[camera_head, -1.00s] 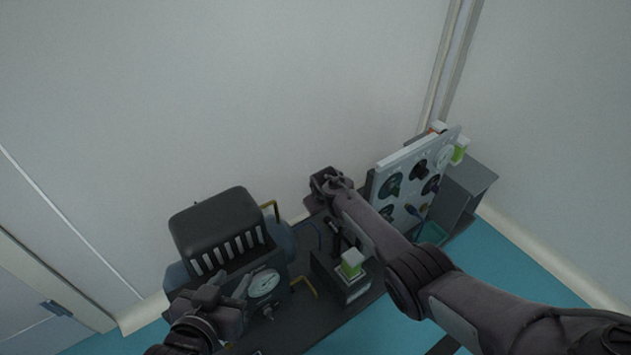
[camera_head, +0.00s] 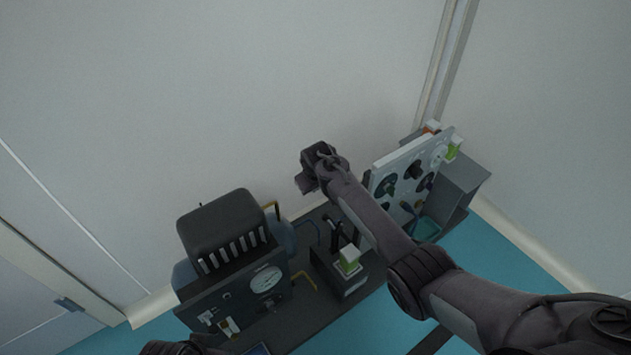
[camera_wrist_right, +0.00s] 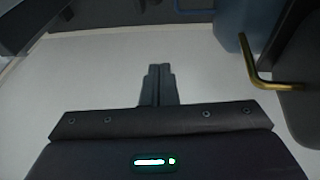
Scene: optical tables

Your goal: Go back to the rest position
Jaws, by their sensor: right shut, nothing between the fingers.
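My right arm reaches in from the lower right in the head view. Its gripper (camera_head: 304,183) is raised in front of the pale wall, above and behind the dark equipment bench. In the right wrist view its two fingers (camera_wrist_right: 157,84) are together with nothing between them. Of my left arm (camera_head: 175,348), only a dark end piece shows at the bottom edge of the head view; its fingers cannot be made out.
A dark machine with a round gauge (camera_head: 266,279) stands left on the bench. A panel with round knobs (camera_head: 407,172) stands right. A brass rod (camera_wrist_right: 252,66) shows in the wrist view.

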